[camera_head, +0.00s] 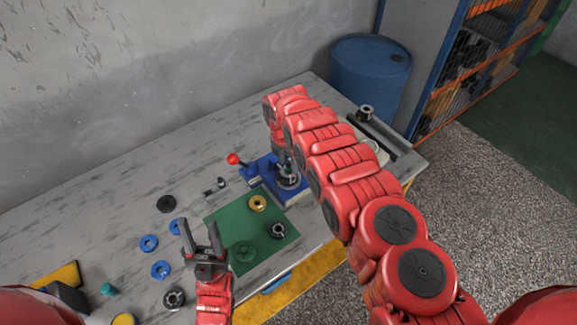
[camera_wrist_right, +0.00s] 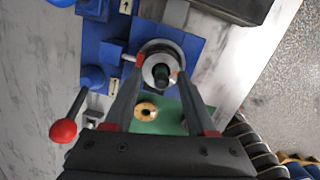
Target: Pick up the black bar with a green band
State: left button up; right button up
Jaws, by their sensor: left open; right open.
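A dark upright bar with a greenish tint (camera_wrist_right: 161,76) stands in a round silver and black part (camera_wrist_right: 150,50) on a blue fixture (camera_wrist_right: 190,45). It looks like the black bar, but a distinct green band is hard to make out. My right gripper (camera_wrist_right: 160,80) is open, with its fingers pointing toward the fixture on either side of the bar in this view; contact cannot be told. In the head view the right arm largely hides this gripper, above the blue fixture (camera_head: 290,190). My left gripper (camera_head: 202,230) is open and empty above the table, left of the green mat.
The green mat (camera_head: 240,225) carries a gold ring (camera_head: 258,203), a dark ring (camera_head: 278,231) and a green round part (camera_head: 243,251). Blue rings (camera_head: 160,270) lie on the grey table at left. A red-knobbed lever (camera_head: 233,159) sticks out from the fixture.

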aim_at(289, 162)
jog(key=shift+d+f, duration=0.1)
jog(key=shift+f, duration=0.3)
grip_shut()
jog(key=shift+r, duration=0.15)
notch_tip(289, 162, up, 8)
jog(key=b, duration=0.3)
jog(key=shift+w, duration=0.1)
jog(key=shift+r, duration=0.95)
